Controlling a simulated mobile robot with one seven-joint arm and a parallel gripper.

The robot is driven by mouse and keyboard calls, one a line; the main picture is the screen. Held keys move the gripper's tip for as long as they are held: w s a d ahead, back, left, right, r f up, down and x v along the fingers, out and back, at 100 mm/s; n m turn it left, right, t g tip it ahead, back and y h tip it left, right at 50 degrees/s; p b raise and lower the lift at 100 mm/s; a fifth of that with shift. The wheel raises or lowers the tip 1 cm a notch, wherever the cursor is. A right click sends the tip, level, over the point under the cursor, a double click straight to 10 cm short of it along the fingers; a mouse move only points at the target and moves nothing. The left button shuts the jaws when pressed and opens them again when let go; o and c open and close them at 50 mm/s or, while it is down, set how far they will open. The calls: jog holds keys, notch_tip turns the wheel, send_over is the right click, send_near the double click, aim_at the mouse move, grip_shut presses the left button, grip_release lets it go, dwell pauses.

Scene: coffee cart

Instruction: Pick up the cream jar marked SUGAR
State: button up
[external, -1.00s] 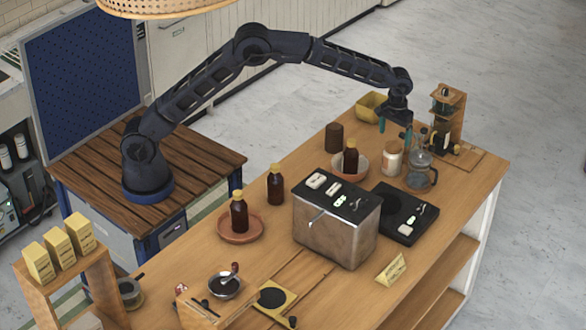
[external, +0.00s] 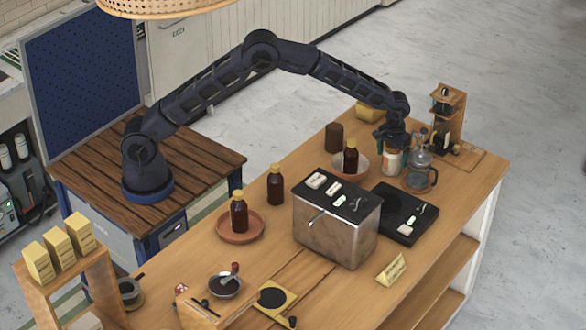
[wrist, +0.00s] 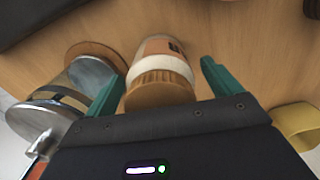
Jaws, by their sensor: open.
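The cream jar (external: 391,164) stands upright on the wooden cart top, near the far right end. It has a brown lid, and its marking is too small to read. My gripper (external: 392,142) is open above and around the upper part of this jar. In the wrist view the jar (wrist: 161,72) lies between the two green fingers of my gripper (wrist: 158,82), with a gap on each side. The lid is nearest the palm. In the external view my gripper hides the jar's top.
A glass coffee pot (external: 418,172) stands close to the right of the jar; it also shows in the wrist view (wrist: 92,82), beside the left finger. A bowl holding a brown bottle (external: 350,159) is on the jar's left. A yellow container (external: 370,112) stands behind.

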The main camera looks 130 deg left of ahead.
jog(key=shift+c, duration=0.2)
jog(key=c, duration=1.4)
jog(key=shift+r, duration=0.1)
